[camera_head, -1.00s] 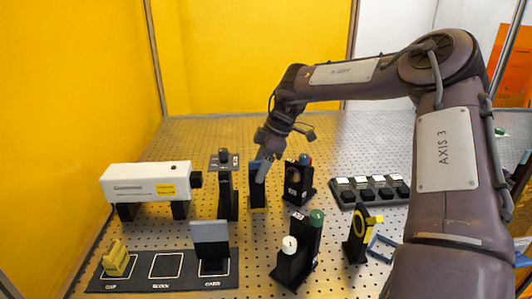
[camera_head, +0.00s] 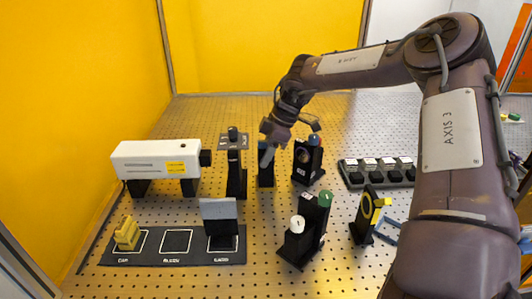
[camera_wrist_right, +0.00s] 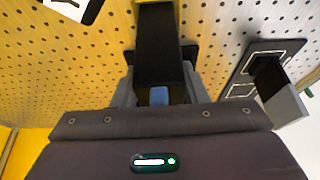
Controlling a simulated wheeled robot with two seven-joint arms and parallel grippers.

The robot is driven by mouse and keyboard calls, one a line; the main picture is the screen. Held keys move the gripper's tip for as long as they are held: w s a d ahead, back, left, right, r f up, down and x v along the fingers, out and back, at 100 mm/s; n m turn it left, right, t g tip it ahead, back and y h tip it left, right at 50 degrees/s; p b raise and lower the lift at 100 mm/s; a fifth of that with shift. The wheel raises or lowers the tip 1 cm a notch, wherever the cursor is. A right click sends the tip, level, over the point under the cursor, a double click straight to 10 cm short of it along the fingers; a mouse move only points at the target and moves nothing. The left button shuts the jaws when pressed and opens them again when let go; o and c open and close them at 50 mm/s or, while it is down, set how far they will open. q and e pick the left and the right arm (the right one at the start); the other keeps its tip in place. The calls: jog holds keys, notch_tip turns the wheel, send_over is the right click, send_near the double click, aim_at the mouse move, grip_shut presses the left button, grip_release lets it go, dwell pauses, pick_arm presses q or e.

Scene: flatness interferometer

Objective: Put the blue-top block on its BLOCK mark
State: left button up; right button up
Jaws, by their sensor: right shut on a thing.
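The blue-top block (camera_head: 265,176) is a dark upright post with a blue top, standing behind the mark mat. My right gripper (camera_head: 267,156) reaches down to its upper part and is shut on it. In the right wrist view the black block (camera_wrist_right: 158,45) sits between the fingers, its blue end (camera_wrist_right: 159,96) nearest the palm. I cannot tell whether its base touches the board. The BLOCK mark (camera_head: 177,242) is the empty middle square of the black mat (camera_head: 150,259). My left gripper is not in view.
A yellow piece (camera_head: 127,234) stands on the mat's left mark and a grey card (camera_head: 219,209) on its right mark. A white laser-like box (camera_head: 155,158), a black post (camera_head: 236,175), a lens mount (camera_head: 304,162) and white- and green-topped posts (camera_head: 298,241) stand close by.

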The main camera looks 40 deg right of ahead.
aim_at(261, 141)
jog(key=shift+r+p, duration=1.95)
jog(key=shift+r, duration=1.25)
